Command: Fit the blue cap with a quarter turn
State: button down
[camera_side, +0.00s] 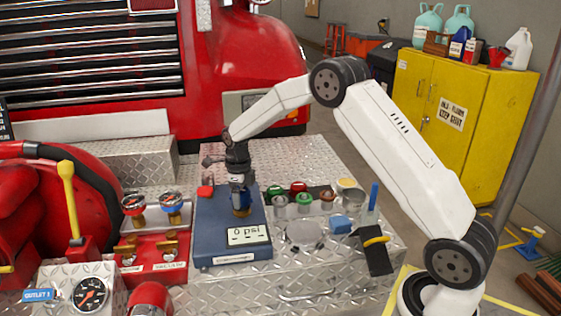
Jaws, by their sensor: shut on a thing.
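My gripper (238,188) points down over the blue test box (208,228) and is shut on a small blue thing, which looks like the blue cap (237,181). The jaws hide most of the cap. A brass fitting (241,210) on the box top is directly beneath the jaws. I cannot tell whether the cap touches the fitting or is seated on it. The box's display (248,236) reads 0 psi.
Red valve gear (152,245) stands left. Bare diamond plate (300,152) lies behind.

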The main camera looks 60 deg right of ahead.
jog(key=shift+w+r, duration=0.1)
jog(key=shift+r, duration=0.1)
jog(key=m, duration=0.3)
jog(key=shift+c, duration=0.6)
grip_release()
jog(key=shift+m, duration=0.3)
jog(key=shift+o, duration=0.6)
jog(key=shift+f, duration=0.1)
jog(key=shift+r, duration=3.5)
